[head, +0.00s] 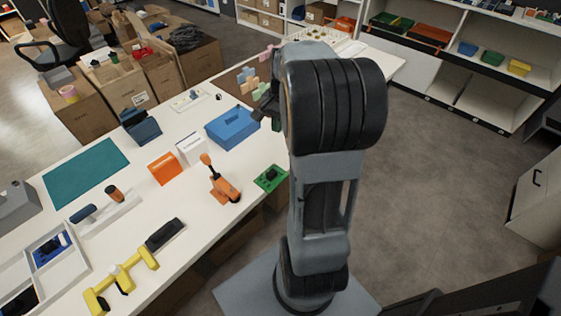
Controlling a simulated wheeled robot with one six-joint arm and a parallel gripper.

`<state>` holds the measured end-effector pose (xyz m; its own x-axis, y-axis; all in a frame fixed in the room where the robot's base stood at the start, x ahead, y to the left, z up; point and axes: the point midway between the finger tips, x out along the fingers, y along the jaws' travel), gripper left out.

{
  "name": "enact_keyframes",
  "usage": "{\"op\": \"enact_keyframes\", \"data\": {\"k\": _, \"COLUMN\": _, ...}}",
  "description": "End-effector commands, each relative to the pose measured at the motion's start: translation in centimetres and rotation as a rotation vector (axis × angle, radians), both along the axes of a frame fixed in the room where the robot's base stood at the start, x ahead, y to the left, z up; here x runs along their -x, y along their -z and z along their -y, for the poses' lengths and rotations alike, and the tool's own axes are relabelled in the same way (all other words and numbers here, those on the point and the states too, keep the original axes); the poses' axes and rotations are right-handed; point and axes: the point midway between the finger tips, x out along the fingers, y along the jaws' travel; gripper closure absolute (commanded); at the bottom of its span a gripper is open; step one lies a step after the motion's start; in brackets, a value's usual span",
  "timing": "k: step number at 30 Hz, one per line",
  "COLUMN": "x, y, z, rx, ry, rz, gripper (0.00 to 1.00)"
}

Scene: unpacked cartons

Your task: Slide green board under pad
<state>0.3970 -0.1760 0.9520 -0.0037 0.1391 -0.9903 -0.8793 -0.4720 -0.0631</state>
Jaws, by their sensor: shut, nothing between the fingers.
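A small green board (262,184) with a dark part on top lies flat at the right edge of the white table, partly beside my arm. A flat teal pad (86,172) lies at the left side of the table, well apart from the board. My gripper (259,114) is shut and empty, over the table near the right end of a blue box. It is farther back than the green board, and my arm hides part of it.
A yellow tool (120,280) and trays are at the front left. Cartons (110,98) stand behind the table.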

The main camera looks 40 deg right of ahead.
Motion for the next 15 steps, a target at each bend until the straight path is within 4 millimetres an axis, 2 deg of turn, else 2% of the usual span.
{"op": "enact_keyframes", "data": {"k": 1, "x": -0.2, "y": 1.6, "z": 1.9, "rx": -0.024, "ry": 0.079, "rz": -0.027, "gripper": 1.00}}
{"op": "enact_keyframes", "data": {"k": 6, "x": -0.2, "y": 3.9, "z": 5.7, "rx": -0.076, "ry": 0.250, "rz": -0.083, "gripper": 1.00}}
{"op": "enact_keyframes", "data": {"k": 10, "x": -0.1, "y": 5.2, "z": 6.7, "rx": -0.093, "ry": 0.303, "rz": -0.100, "gripper": 1.00}}
{"op": "enact_keyframes", "data": {"k": 15, "x": 0.1, "y": 7.7, "z": 6.3, "rx": -0.097, "ry": 0.313, "rz": -0.103, "gripper": 1.00}}
